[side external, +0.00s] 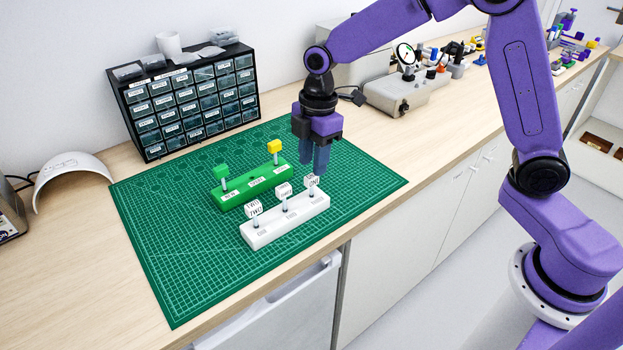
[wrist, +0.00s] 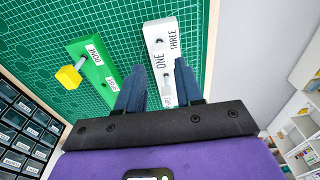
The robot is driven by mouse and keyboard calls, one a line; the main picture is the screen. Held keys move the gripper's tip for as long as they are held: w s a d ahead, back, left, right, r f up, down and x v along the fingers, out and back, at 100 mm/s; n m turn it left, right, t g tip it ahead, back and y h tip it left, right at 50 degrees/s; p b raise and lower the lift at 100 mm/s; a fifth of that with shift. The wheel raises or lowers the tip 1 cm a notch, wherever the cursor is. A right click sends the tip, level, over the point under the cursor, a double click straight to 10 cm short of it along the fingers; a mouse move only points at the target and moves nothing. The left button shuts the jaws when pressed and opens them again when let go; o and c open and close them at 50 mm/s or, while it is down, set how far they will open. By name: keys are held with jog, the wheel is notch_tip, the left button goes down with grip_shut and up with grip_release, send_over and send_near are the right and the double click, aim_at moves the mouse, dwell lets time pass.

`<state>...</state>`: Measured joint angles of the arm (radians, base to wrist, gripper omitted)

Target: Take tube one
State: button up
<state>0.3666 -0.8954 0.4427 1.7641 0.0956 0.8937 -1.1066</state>
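A white rack (side external: 290,222) stands on the mat and holds three tubes with white cube heads. The tube at its right end, tube one (side external: 312,182), reads ONE. The left-end tube (side external: 254,208) reads TWO; the middle head (side external: 284,190) is hard to read here. My gripper (side external: 313,168) points down above and just behind tube one. In the wrist view its two blue fingers (wrist: 159,68) are apart, and the white face reading ONE (wrist: 160,60) shows in the gap between them. I cannot tell whether the fingers touch the head.
A green rack (side external: 254,190) behind the white one holds a green-headed tube (side external: 221,172) and a yellow-headed tube (side external: 275,147). A drawer cabinet (side external: 190,100) stands at the back. The green mat (side external: 175,270) is clear at the front left.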

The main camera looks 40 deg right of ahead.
jog(key=shift+a+f, duration=0.15)
jog(key=shift+f, duration=1.5)
jog(key=shift+c, duration=0.5)
grip_shut()
jog(key=shift+r, duration=1.6)
jog(key=shift+r, duration=2.4)
